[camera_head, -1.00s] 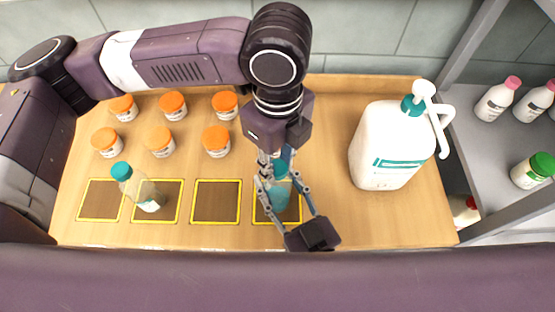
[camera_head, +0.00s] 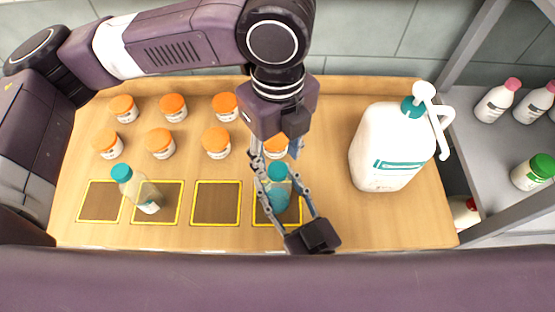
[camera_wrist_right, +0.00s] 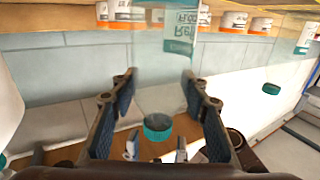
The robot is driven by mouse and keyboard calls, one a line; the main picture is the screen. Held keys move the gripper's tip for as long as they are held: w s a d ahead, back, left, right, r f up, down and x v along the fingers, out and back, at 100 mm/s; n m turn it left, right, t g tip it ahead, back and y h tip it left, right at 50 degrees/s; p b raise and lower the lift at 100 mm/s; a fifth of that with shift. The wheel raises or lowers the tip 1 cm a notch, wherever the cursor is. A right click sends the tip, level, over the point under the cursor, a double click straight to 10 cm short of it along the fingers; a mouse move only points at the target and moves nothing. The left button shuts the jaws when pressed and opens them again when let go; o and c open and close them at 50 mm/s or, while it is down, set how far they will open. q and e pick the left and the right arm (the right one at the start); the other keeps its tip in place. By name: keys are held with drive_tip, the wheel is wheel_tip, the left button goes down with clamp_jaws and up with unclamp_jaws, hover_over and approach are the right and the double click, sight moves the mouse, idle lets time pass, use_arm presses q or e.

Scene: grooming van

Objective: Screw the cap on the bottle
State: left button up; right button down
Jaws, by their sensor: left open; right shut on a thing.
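The bottle (camera_head: 276,199) is clear with blue-green liquid and stands upright at the fourth yellow-edged square. Its teal cap (camera_head: 278,171) sits at the top of the neck; I cannot tell how tight it is. My right gripper (camera_head: 279,186) reaches up from the bottom and is shut on the bottle, a finger on each side. The right wrist view shows the bottle (camera_wrist_right: 160,60) between the fingers and the cap (camera_wrist_right: 158,127) at its neck end. My left gripper (camera_head: 277,156) is open just above and behind the cap, pointing down.
A second teal-capped bottle (camera_head: 146,194) stands at the second square. Several orange-lidded jars (camera_head: 172,107) stand behind the squares. A large white pump jug (camera_head: 388,150) is to the right, beside a grey shelf (camera_head: 480,150) with small bottles. The third square (camera_head: 216,204) is empty.

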sight(277, 169)
use_arm(q)
drive_tip(key=shift+r, duration=0.65)
drive_tip(key=shift+c, duration=0.4)
drive_tip(key=n, duration=0.2)
drive_tip(key=r+n, duration=0.1)
drive_tip(key=n, duration=0.3)
drive_tip(key=shift+r, duration=0.25)
drive_tip(key=n, duration=0.2)
drive_tip(key=r+n, duration=0.1)
drive_tip(key=n, duration=0.4)
drive_tip(key=r+n, duration=0.1)
drive_tip(key=n, duration=0.1)
drive_tip(key=shift+f, duration=0.1)
drive_tip(key=shift+f, duration=3.95)
